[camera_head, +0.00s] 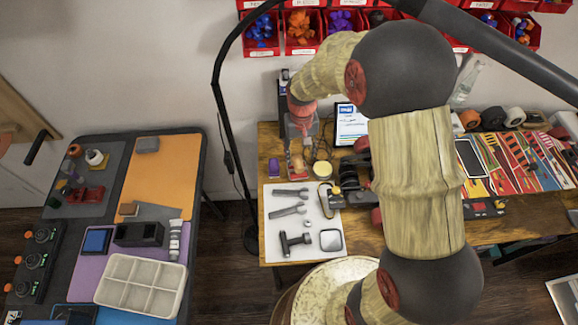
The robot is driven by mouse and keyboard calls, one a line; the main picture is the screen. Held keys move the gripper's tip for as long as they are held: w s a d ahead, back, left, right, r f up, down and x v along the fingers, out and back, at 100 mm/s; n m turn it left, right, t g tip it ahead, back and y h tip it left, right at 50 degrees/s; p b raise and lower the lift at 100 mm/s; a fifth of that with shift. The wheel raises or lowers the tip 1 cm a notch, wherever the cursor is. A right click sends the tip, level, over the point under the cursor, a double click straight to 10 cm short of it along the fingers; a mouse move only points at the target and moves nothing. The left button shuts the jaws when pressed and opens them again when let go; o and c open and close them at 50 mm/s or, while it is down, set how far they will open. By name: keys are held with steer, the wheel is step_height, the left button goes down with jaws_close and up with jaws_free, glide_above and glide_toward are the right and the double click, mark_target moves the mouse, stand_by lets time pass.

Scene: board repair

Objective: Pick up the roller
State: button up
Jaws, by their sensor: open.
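A dark T-shaped tool (294,243), which looks like the roller, lies on a white mat (275,222) at the left end of the wooden workbench. I cannot tell for certain that it is the roller. My gripper (300,140) points down over the back left of the bench, behind the mat and apart from the tool. It is small and blurred in this view. It is open, and I see nothing held in it.
Two wrench-like tools (288,210) and a square dark-rimmed piece (331,240) share the mat. A yellow round item (322,169) and a tablet (350,124) are behind it. My arm hides the bench's middle. A side table with a white compartment tray (141,284) stands left.

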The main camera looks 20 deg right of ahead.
mark_target(298, 161)
steer(key=shift+w, duration=0.4)
steer(key=f+b, duration=0.1)
steer(key=f, duration=0.1)
steer(key=f+b, duration=0.1)
steer(key=f, duration=0.4)
steer(key=shift+w+f+b, duration=0.15)
steer(key=shift+w+b, duration=0.2)
steer(key=shift+b, duration=0.05)
steer(key=shift+c, duration=1.2)
jaws_close()
